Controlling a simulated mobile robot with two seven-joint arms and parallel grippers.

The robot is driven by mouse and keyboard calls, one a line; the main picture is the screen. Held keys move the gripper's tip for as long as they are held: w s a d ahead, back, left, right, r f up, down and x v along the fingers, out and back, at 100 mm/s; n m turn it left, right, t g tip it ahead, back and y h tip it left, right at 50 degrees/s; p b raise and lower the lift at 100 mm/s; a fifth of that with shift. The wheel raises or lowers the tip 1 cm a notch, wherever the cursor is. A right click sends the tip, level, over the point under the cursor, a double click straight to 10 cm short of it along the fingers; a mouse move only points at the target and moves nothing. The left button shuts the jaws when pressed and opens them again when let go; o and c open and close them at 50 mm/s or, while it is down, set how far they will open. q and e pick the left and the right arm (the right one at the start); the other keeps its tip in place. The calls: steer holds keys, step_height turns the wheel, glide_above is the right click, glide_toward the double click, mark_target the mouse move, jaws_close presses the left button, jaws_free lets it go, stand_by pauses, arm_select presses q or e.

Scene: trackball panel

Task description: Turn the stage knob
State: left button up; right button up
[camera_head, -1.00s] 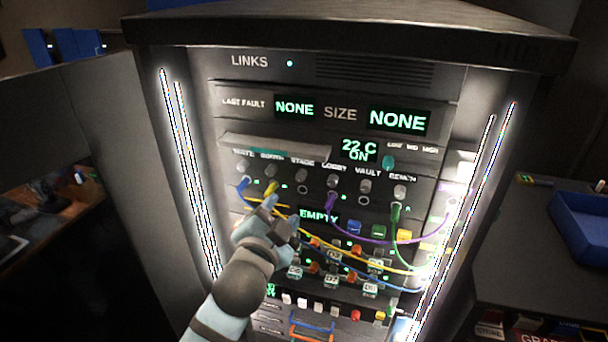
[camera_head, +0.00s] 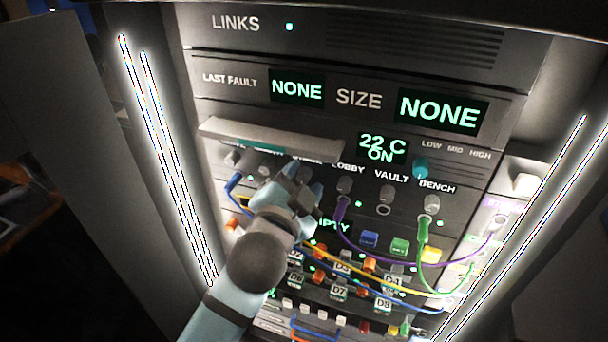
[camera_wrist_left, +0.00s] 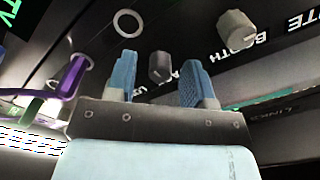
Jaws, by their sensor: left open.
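My left gripper (camera_head: 298,184) is open in front of the knob row of the panel. In the left wrist view its two blue fingers (camera_wrist_left: 160,84) stand apart on either side of a small grey knob, the stage knob (camera_wrist_left: 160,66). There is a gap on each side, and no finger visibly touches it. How deep the knob sits between the fingers I cannot tell. The stage label is partly covered by a finger. In the head view the gripper hides the stage knob. My right gripper is not in view.
The booth knob (camera_wrist_left: 237,30) is beside it in the wrist view. The lobby knob (camera_head: 344,185) is right of my gripper, with a purple cable (camera_head: 340,215) plugged below. A grey ledge (camera_head: 265,138) juts out above the row. Yellow and blue cables hang below.

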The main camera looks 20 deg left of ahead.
arm_select(q)
steer(key=shift+s, duration=0.1)
steer(key=shift+c, duration=0.6)
jaws_close()
steer(key=shift+r, duration=0.1)
